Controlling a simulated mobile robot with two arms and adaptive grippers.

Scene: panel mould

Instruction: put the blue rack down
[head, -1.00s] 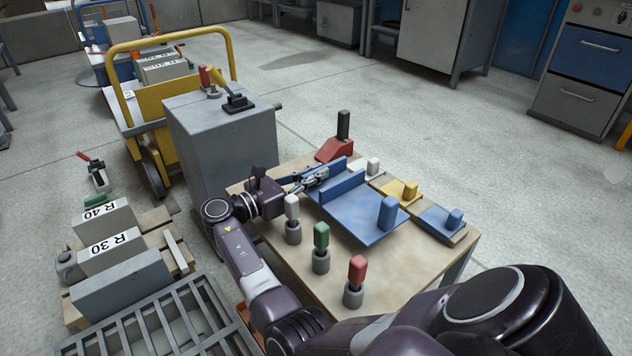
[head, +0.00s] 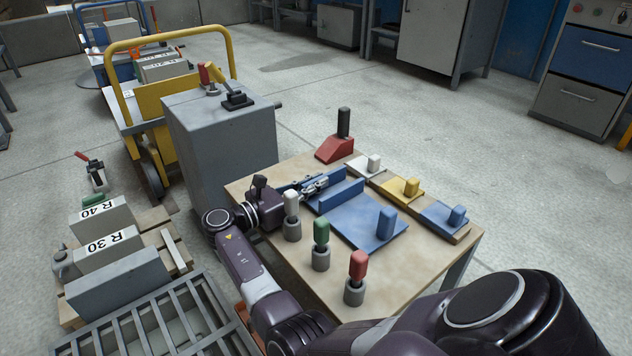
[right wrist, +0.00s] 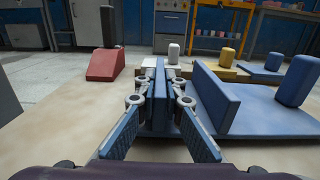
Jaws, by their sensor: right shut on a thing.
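The blue rack (head: 362,221) is a flat blue plate with upright blue walls and a rounded blue post. It lies level, on or very close above the wooden table top (head: 275,178); I cannot tell whether it touches. My right gripper (head: 316,184) reaches in from the left and is shut on the rack's left upright wall. In the right wrist view the rack (right wrist: 222,100) shows at the middle and right, with the gripper (right wrist: 160,88) closed on that wall. My left gripper is not in view.
Behind the rack are a white block (head: 373,163), a yellow one (head: 404,188) and a small blue one (head: 443,217). A red wedge (head: 334,150) stands farther back. White, green (head: 321,232) and red (head: 357,266) handles stand in grey holders in front. A grey cabinet (head: 215,140) is at left.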

